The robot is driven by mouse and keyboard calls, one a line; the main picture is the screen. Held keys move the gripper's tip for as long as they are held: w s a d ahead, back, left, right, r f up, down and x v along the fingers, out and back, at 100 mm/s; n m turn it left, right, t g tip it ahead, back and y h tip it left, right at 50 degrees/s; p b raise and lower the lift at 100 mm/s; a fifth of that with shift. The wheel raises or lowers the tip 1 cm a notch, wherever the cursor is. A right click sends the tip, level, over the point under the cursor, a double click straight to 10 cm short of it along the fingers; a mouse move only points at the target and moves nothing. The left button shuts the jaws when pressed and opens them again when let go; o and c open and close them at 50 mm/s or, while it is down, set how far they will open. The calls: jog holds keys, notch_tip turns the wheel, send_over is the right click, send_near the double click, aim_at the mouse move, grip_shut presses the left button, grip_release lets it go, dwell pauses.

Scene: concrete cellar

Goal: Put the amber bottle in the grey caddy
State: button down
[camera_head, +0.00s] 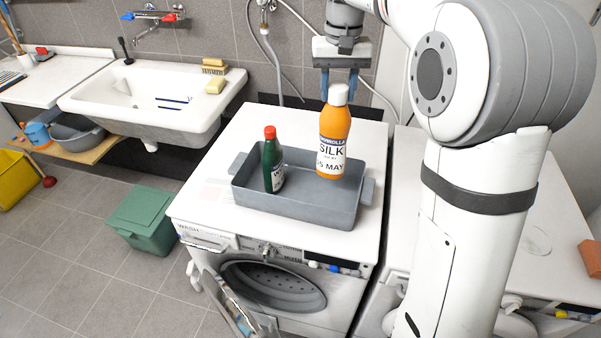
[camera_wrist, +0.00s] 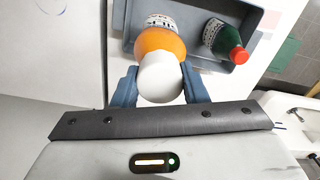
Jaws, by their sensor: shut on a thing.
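The amber bottle (camera_head: 334,135) is orange with a white cap and a white label reading "SILK". My gripper (camera_head: 339,84) is shut on it near the cap. In the wrist view the bottle (camera_wrist: 158,42) sits between the blue fingers of my gripper (camera_wrist: 160,88), its white cap towards the camera. The bottle is upright at the right part of the grey caddy (camera_head: 300,208), with its lower end inside the caddy's outline. I cannot tell whether its base touches the caddy floor. The caddy's rim also shows in the wrist view (camera_wrist: 117,22).
A green bottle with a red cap (camera_head: 272,163) stands in the caddy's left part. The caddy is on a white washing machine (camera_head: 205,190) with its door open. A sink (camera_head: 150,95), a green bin (camera_head: 143,220) and a yellow bucket (camera_head: 16,178) are to the left.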

aim_at(335, 111)
notch_tip(335, 111, down, 6)
jog(key=shift+w+a+r, duration=0.1)
jog(key=shift+f, duration=1.9)
jog(key=c, duration=0.9)
grip_release()
jog(key=shift+f, duration=0.15)
jog(key=shift+o, duration=0.2)
jog(key=r, duration=1.2)
jog(key=shift+s+r, duration=0.15)
jog(key=shift+s, duration=0.05)
jog(key=s+d+f+t, duration=0.1)
jog(key=s+d+f, duration=0.2)
jog(key=s, duration=0.5)
jog(key=s+d+f+t, duration=0.1)
jog(key=s+d+f, duration=0.3)
jog(key=s, duration=0.5)
jog(key=s+d+f+m+t, duration=0.1)
jog(key=s+d+f, duration=0.2)
jog(key=s, duration=0.6)
notch_tip(335, 111, down, 2)
jog(key=shift+d, duration=0.35)
jog(key=shift+s, duration=0.1)
